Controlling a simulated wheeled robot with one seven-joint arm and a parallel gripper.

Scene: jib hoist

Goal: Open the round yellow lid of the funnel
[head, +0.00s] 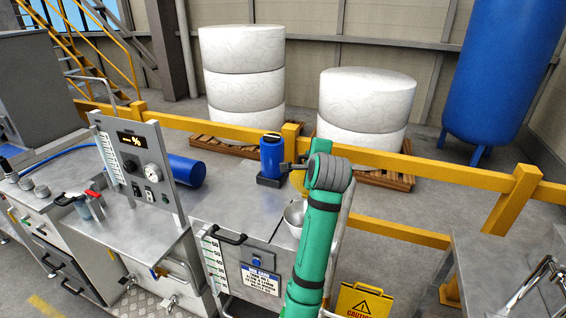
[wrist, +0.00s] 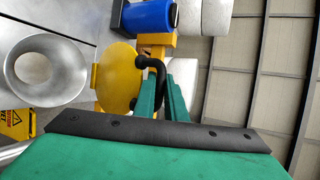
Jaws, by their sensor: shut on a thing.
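The metal funnel (head: 293,218) stands at the right end of the steel bench, partly behind my arm. In the wrist view the funnel (wrist: 40,72) shows its open mouth and central hole uncovered. The round yellow lid (wrist: 117,76) stands tilted up beside the funnel's rim, off the mouth. In the head view only a sliver of the lid (head: 298,180) shows beside my wrist. My gripper (wrist: 164,92) has its green fingers shut on the lid's black curved handle (wrist: 152,64).
A blue cylinder (head: 271,156) stands on the bench just behind the funnel. A gauge panel (head: 139,160) rises to the left. A yellow rail (head: 408,163) runs behind the bench. A yellow caution sign (head: 362,301) stands low at the right of my arm.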

